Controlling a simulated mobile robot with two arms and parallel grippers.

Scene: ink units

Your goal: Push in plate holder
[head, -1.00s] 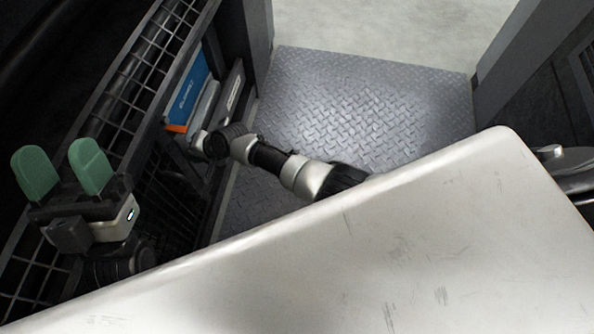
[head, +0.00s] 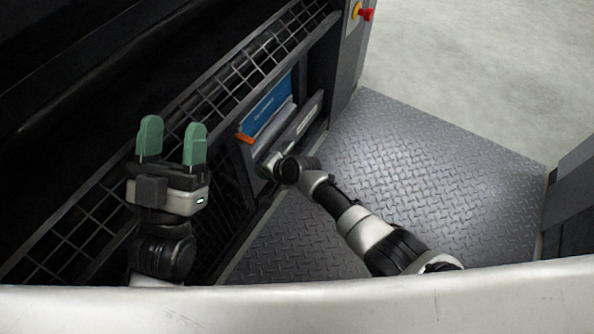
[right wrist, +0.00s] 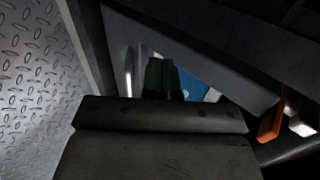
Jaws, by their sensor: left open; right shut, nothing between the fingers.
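What looks like the plate holder is a dark grey slanted panel (head: 303,124) with a pale label, low in the side of the dark unit. A blue sheet (head: 268,108) with an orange corner (head: 244,138) stands behind it. In the right wrist view a dark panel (right wrist: 215,55) crosses above the blue piece (right wrist: 196,82). My right gripper (right wrist: 162,80) has its green fingers together and empty, close by the panel; contact cannot be told. The head view hides its fingertips. My left gripper (head: 171,140) is open and empty, raised in front of the grille.
A black wire grille (head: 88,212) runs along the unit. A metal tread-plate floor (head: 420,165) lies to the right of my right arm and is clear. A red knob on a yellow base (head: 360,13) sits on the post at the top.

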